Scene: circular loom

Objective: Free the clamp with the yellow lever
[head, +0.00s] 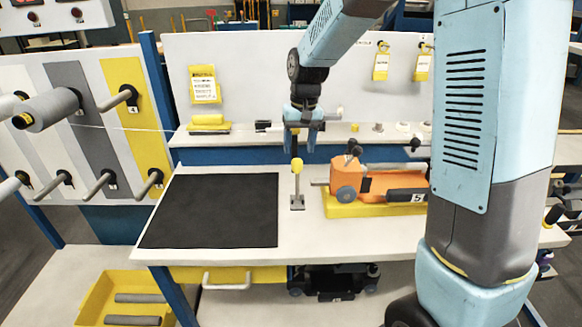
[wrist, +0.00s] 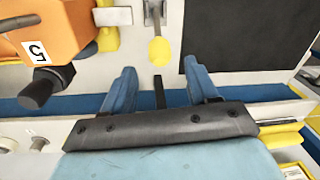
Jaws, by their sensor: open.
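The clamp (head: 297,203) is a small grey fitting on the white table, right of the black mat. Its upright lever (head: 297,165) ends in a yellow grip. In the wrist view the yellow lever (wrist: 159,50) lies ahead of the gap between my fingers, with the grey clamp (wrist: 153,14) at the top edge. My gripper (head: 302,146) is open and empty, pointing down, with its fingertips just above the yellow grip in the head view. I see no contact with the lever.
An orange machine (head: 394,181) marked 5 sits on a yellow base right of the clamp. The black mat (head: 215,210) left of it is bare. A back ledge (head: 260,138) carries small items. A peg panel (head: 85,120) stands left, and a yellow bin (head: 95,297) below.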

